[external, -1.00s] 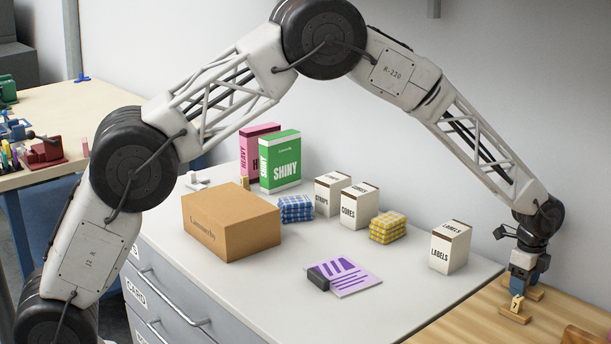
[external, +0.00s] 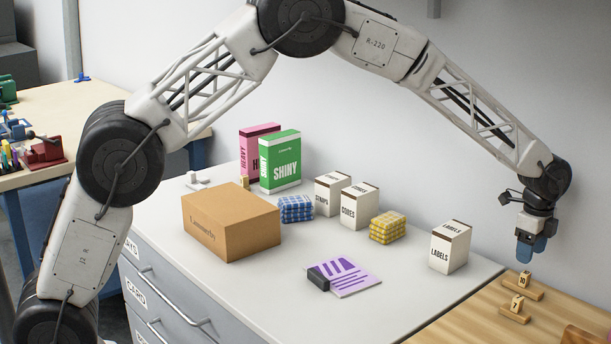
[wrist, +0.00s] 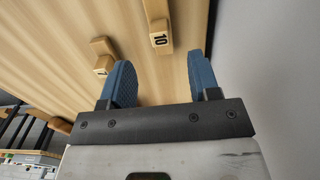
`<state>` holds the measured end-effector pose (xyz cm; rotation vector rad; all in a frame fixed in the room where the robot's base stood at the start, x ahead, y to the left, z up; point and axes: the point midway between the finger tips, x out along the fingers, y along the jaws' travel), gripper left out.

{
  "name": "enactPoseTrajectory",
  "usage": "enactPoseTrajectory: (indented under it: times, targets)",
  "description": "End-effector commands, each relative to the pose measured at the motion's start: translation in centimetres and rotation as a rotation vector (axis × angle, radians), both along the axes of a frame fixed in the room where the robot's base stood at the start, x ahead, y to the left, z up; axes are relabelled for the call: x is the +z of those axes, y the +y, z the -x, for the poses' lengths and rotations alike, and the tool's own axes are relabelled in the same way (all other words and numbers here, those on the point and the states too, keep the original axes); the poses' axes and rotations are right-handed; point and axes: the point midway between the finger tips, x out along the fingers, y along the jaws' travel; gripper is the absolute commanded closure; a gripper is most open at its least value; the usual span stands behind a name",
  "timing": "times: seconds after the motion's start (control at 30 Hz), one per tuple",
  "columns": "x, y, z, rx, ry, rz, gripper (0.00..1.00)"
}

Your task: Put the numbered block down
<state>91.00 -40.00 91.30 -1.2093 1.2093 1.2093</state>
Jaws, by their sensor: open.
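Two small pale blocks with black numbers stand upright on wooden stands on the wooden bench. The block marked 7 (external: 517,303) is nearer the camera, and the block marked 10 (external: 524,280) is just behind it. In the wrist view the 7 block (wrist: 101,72) is left of the left finger, and the 10 block (wrist: 159,39) shows beyond the gap between the fingers. My gripper (external: 530,246) is above the blocks, apart from both. Its blue fingers are open and empty, as the wrist view also shows (wrist: 160,62).
A white labels box (external: 449,247) stands near the right end of the grey counter (external: 410,300). A brown wooden piece (external: 583,335) lies at the bench's lower right. The wall is close behind the bench. The air around my gripper is clear.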

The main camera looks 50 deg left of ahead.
Motion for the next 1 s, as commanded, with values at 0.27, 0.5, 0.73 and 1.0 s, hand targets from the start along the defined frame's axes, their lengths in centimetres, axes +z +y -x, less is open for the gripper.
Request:
enactPoseTrajectory:
  times: [0.27,0.5,0.73,1.0]
  targets:
    - [3.0,0.0,0.0,0.0,0.0,0.0,0.44]
    - [3.6,0.0,0.0,0.0,0.001,0.0,0.44]
    - [3.6,0.0,0.0,0.0,0.0,0.0,0.44]
    - [3.6,0.0,0.0,0.0,0.0,0.0,0.44]
